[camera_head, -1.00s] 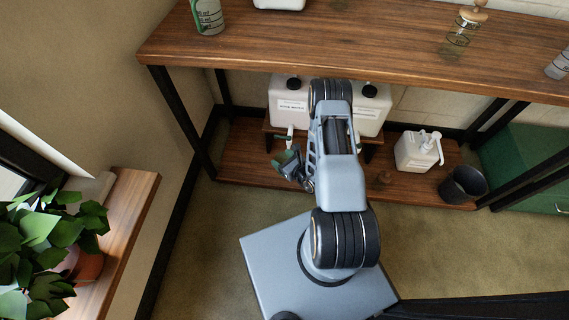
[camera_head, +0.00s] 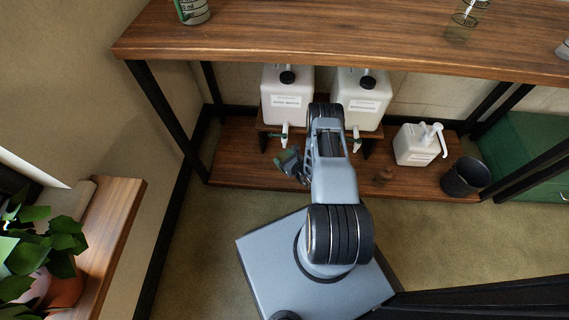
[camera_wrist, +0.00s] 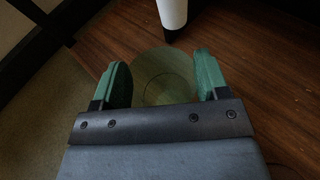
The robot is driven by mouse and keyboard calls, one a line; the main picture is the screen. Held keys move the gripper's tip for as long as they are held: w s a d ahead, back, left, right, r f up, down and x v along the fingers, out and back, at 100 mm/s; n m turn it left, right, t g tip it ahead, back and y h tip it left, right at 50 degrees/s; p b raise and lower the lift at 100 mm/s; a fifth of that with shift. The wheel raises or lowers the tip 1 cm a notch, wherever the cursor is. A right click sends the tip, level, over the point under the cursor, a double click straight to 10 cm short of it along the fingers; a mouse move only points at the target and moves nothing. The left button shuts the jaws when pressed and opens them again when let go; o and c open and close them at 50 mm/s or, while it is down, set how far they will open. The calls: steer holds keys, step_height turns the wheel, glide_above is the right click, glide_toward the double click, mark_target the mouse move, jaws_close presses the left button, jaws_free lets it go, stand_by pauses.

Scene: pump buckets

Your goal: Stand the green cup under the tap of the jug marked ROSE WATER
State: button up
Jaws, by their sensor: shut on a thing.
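The green cup (camera_wrist: 164,66) is see-through and sits between the green-padded fingers of my gripper (camera_wrist: 162,80) in the wrist view. The gripper is shut on it. In the head view my gripper (camera_head: 287,158) is low over the lower shelf, in front of the left jug; the cup is hard to make out there. The left white jug (camera_head: 284,112) has a label that seems to read ROSE WATER, but the print is tiny. Its tap (camera_head: 285,137) hangs just beyond my gripper. A white tap end (camera_wrist: 173,12) shows just beyond the cup in the wrist view.
A second white jug (camera_head: 362,108) with its own tap (camera_head: 357,141) stands to the right, partly behind my arm. A pump bottle (camera_head: 415,146) and dark bucket (camera_head: 464,177) stand farther right. The wooden upper shelf (camera_head: 340,40) overhangs the jugs. A black leg (camera_head: 168,120) stands left.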

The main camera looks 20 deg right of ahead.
mark_target(283, 156)
steer(key=shift+w+d+f+b, duration=0.3)
steer(key=shift+w+f, duration=0.15)
steer(key=shift+f, duration=0.2)
steer(key=shift+w+d+f+b, duration=0.25)
steer(key=shift+w+f, duration=0.2)
steer(key=shift+f, duration=0.2)
steer(key=shift+w+d+f+b, duration=0.15)
steer(key=shift+f+b, duration=0.7)
steer(key=shift+f, duration=0.85)
steer(key=shift+f, duration=0.15)
steer(key=o, duration=0.8)
steer(key=shift+o, duration=0.3)
